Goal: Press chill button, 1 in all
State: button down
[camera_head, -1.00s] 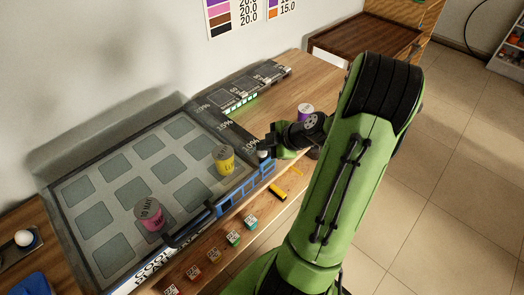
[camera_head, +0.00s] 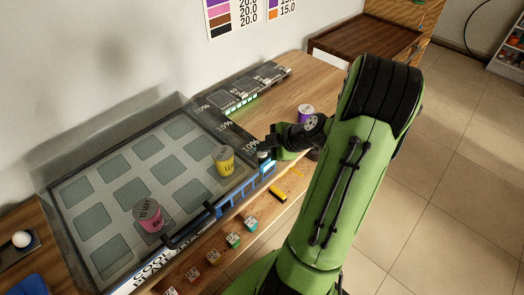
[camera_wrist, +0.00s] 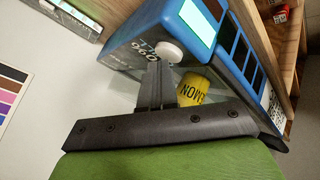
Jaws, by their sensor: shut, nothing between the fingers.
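The cool plate (camera_head: 107,243) is a grey machine with a blue front edge and a clear lid over a grid of square pads. A round white button (camera_wrist: 170,50) sits on its corner beside a lit cyan display (camera_wrist: 197,22); in the head view the button (camera_head: 263,154) is partly hidden by my gripper. My gripper (camera_head: 268,143) is shut and empty, right above that corner. In the wrist view its fingertips (camera_wrist: 163,66) point at the button and overlap its edge in the picture; I cannot tell whether they touch.
A yellow can (camera_head: 225,160) and a pink can (camera_head: 149,215) stand on the plate. A purple can (camera_head: 304,113) stands on the wooden bench behind my gripper. Small coloured cubes (camera_head: 232,240) line the bench's front. A black handle (camera_head: 187,228) juts from the plate's front.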

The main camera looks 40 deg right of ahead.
aim_at(265, 154)
jog(key=shift+r+p, duration=0.3)
jog(key=shift+r, duration=0.55)
notch_tip(265, 154, up, 5)
jog(key=p, duration=0.2)
jog(key=shift+p, duration=0.4)
